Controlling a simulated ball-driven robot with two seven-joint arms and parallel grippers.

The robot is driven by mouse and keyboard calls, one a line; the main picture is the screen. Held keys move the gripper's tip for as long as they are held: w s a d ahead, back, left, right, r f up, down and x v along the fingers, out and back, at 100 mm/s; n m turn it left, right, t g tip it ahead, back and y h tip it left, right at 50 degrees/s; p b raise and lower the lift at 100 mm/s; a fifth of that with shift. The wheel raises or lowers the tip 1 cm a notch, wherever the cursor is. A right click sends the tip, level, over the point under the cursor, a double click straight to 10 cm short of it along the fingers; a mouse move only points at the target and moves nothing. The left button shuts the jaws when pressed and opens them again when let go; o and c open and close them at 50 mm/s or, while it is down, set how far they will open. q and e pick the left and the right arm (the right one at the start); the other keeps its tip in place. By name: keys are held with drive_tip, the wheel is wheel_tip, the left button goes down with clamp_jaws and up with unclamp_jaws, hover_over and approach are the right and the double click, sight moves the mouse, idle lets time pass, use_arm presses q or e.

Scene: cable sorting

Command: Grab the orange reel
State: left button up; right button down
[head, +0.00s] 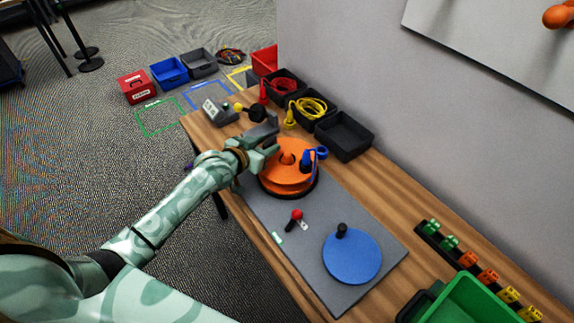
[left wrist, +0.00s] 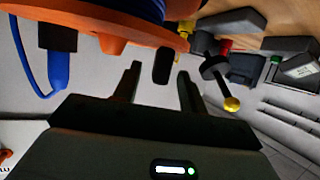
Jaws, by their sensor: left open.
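The orange reel (head: 285,181) lies flat on the grey mat at the back of the bench, with blue cable and a blue connector (head: 307,158) at its right side. In the left wrist view the reel's orange rim (left wrist: 120,24) fills the top, with a dark handle hanging between my fingers and the blue connector (left wrist: 59,68) at the left. My left gripper (head: 270,142) is at the reel's far left edge. Its fingers (left wrist: 157,88) are open around or close to the dark handle; I cannot tell if they touch it. My right gripper is not in view.
A blue disc (head: 352,257) with a black knob and a small red-topped lever (head: 296,215) stand on the grey mat (head: 250,204). Black bins (head: 345,135) with red and yellow cables line the wall. A green bin (head: 480,300) and several coloured connectors sit at front right.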

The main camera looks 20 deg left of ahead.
use_arm(q)
drive_tip(key=x, duration=0.2)
drive_tip(key=shift+w+f+b, duration=0.25)
drive_tip(key=shift+w+b, duration=0.05)
drive_tip(key=shift+s, duration=0.1)
drive_tip(key=shift+r, duration=0.1)
drive_tip(key=shift+c, duration=0.3)
clamp_jaws()
